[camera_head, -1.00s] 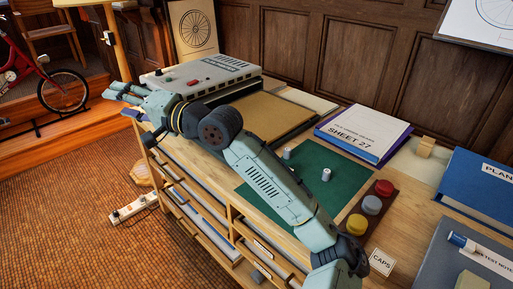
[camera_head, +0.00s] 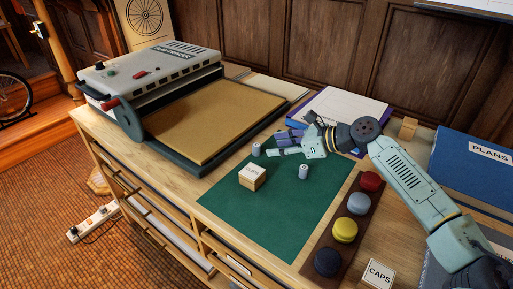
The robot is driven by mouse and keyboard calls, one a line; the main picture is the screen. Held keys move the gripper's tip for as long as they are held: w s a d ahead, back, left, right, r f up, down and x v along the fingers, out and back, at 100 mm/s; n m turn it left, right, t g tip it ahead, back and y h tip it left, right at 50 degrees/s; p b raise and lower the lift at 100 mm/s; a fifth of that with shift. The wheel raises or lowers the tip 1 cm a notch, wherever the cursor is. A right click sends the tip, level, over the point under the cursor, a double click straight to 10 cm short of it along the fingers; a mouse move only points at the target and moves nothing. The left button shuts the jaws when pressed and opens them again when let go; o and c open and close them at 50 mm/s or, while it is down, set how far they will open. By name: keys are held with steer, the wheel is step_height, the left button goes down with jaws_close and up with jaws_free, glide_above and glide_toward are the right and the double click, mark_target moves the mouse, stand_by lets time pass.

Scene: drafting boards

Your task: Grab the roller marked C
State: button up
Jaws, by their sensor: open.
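Two small pale rollers stand upright on the green mat (camera_head: 265,228). The left roller (camera_head: 256,149) is just left of my fingertips. The other roller (camera_head: 303,171) is nearer the camera, below my gripper in the picture, with a small dark mark on top. I cannot read the letters on either one, so I cannot tell which is C. My gripper (camera_head: 279,144) is open, its fingers pointing left over the far part of the mat, with nothing seen between them. Whether it touches the left roller is unclear.
A wooden block (camera_head: 252,177) with a pale label sits on the mat. A dark rack with red, grey, yellow and dark blue caps (camera_head: 345,229) stands at right. The grey machine (camera_head: 150,72) with a tan bed is at left. A white-topped book (camera_head: 345,105) lies behind.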

mark_target(260, 146)
steer(key=shift+w+p+x, duration=0.1)
steer(key=shift+p+x, duration=0.35)
steer(key=shift+x, duration=1.3)
steer(key=shift+w+p+x, duration=0.15)
steer(key=shift+p+x, duration=0.25)
steer(key=shift+x, duration=1.35)
steer(key=shift+d, duration=0.15)
steer(key=shift+c, duration=0.5)
jaws_close()
